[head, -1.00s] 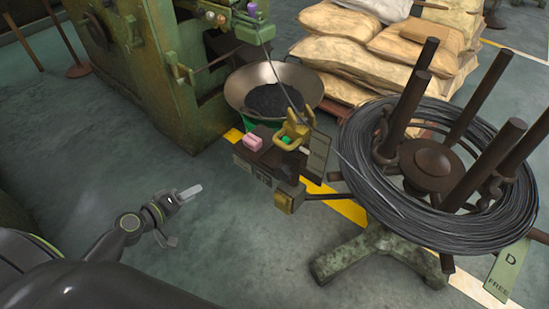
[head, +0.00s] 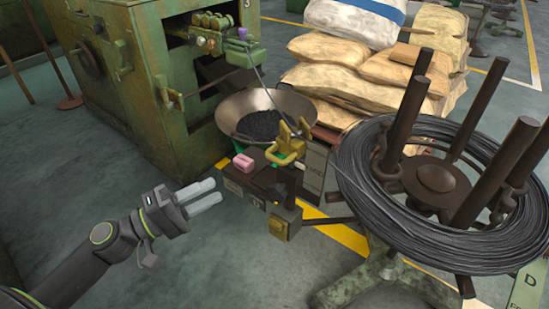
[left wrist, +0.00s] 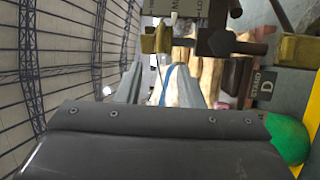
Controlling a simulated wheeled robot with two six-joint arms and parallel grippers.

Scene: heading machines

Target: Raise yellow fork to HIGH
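The yellow fork (head: 283,152) is a yellow, two-pronged piece beside the dark bowl, above a dark control box (head: 262,185). My left gripper (head: 211,192) is left of the control box, pointing right, apart from the fork and holding nothing. Its two pale fingers are parallel with a gap between them. In the left wrist view the fingers of my left gripper (left wrist: 157,85) stand apart with sacks showing between them. Yellow blocks show beyond the fingers there; I cannot tell which is the fork. My right gripper is in neither view.
A wire coil (head: 365,205) on a stand with upright posts fills the right. A green machine (head: 150,100) and sacks (head: 330,82) stand behind. Floor at lower left is clear.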

